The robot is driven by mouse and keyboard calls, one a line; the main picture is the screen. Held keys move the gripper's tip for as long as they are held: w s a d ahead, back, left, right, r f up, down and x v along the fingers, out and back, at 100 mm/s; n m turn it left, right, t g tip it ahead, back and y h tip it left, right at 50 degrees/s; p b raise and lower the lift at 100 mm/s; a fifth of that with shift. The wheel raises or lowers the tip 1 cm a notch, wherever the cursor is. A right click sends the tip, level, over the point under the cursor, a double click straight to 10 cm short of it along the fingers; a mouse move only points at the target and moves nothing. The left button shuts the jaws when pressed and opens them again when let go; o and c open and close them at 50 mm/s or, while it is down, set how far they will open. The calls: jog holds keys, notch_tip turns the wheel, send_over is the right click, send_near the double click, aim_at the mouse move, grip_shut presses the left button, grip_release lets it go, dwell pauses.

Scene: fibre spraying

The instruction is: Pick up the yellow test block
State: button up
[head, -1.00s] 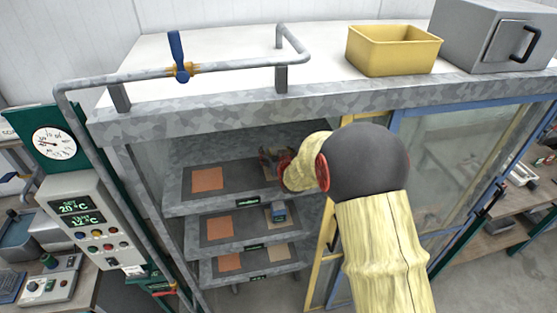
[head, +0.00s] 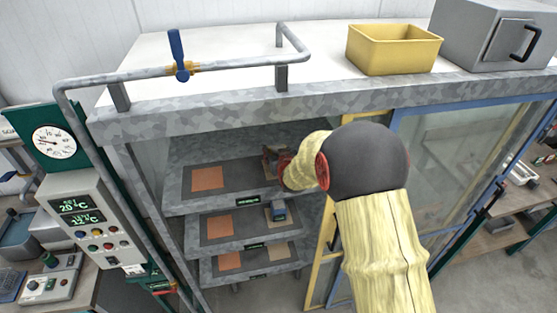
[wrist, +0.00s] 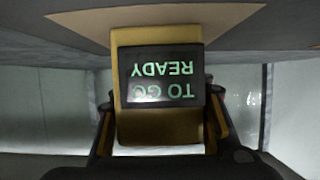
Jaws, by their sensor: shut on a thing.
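The yellow test block (wrist: 160,128) fills the middle of the wrist view. A dark display on it shows green text, READY TO GO, upside down. My gripper (wrist: 160,132) is shut on the block, with a finger at each side. A tan patch (wrist: 75,22) lies behind the block; I cannot tell whether they touch. In the head view my gripper (head: 275,160) is at the right part of the top shelf (head: 178,192) in the open cabinet. There the block is mostly hidden by my gripper and too small to make out.
Orange patches (head: 207,179) mark the left side of the shelves. The cabinet's front edge (head: 230,115) runs above my arm.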

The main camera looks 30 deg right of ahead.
grip_shut()
jog(key=shift+r, duration=0.1)
